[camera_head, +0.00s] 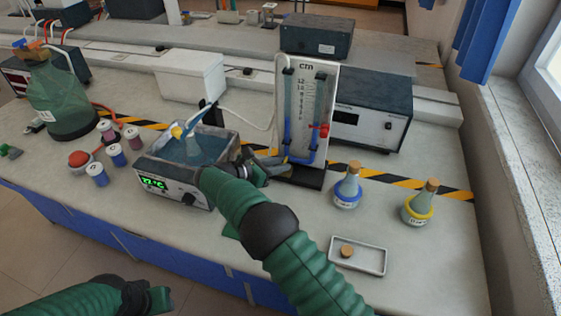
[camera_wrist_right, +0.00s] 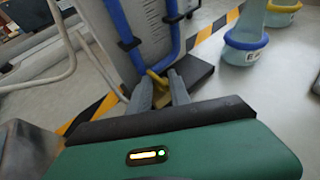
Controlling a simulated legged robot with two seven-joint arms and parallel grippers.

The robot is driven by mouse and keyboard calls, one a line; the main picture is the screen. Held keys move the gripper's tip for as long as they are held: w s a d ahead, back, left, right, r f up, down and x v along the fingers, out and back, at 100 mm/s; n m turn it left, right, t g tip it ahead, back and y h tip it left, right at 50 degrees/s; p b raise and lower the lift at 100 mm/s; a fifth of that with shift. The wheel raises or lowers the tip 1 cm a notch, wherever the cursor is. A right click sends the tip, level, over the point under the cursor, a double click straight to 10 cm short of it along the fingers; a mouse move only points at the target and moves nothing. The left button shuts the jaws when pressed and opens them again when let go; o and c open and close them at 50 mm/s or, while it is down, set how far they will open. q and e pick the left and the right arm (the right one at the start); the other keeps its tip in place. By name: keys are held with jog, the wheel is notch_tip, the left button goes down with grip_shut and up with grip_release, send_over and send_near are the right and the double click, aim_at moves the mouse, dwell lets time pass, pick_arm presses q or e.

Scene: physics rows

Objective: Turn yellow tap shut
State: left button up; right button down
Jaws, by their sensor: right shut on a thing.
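The yellow tap (camera_wrist_right: 158,78) is a small yellow lever low on the front of the manometer board, beside the blue tubing (camera_wrist_right: 171,30). My right gripper (camera_wrist_right: 160,90) has its two grey fingers either side of the tap and is shut on it; the fingers hide part of it. In the head view my right gripper (camera_head: 283,165) is at the foot of the manometer board (camera_head: 308,90), and the tap is mostly hidden there. My left gripper (camera_head: 150,298) is low at the left, away from the bench items; its fingers cannot be made out.
A red tap (camera_head: 323,130) is on the board's right side. A water bath (camera_head: 150,170) stands left of my right arm. Two stoppered flasks, blue-ringed (camera_head: 347,188) and yellow-ringed (camera_head: 419,205), stand right. A tray (camera_head: 371,262) with a cork lies in front.

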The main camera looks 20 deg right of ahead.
jog(key=shift+w+a+r+m+g, duration=0.2)
jog(key=shift+w+m+g, duration=0.1)
jog(key=shift+w+m, duration=0.1)
jog(key=c, duration=1.5)
grip_release()
jog(key=o, duration=0.5)
jog(key=shift+w+f, duration=0.25)
jog(key=shift+f, duration=0.05)
jog(key=o, duration=0.4)
jog(key=shift+s, duration=0.1)
jog(key=shift+c, duration=0.2)
pick_arm(q)
jog(key=shift+w+f, duration=0.1)
jog(key=shift+w, duration=0.1)
pick_arm(e)
jog(key=shift+s+r, duration=0.1)
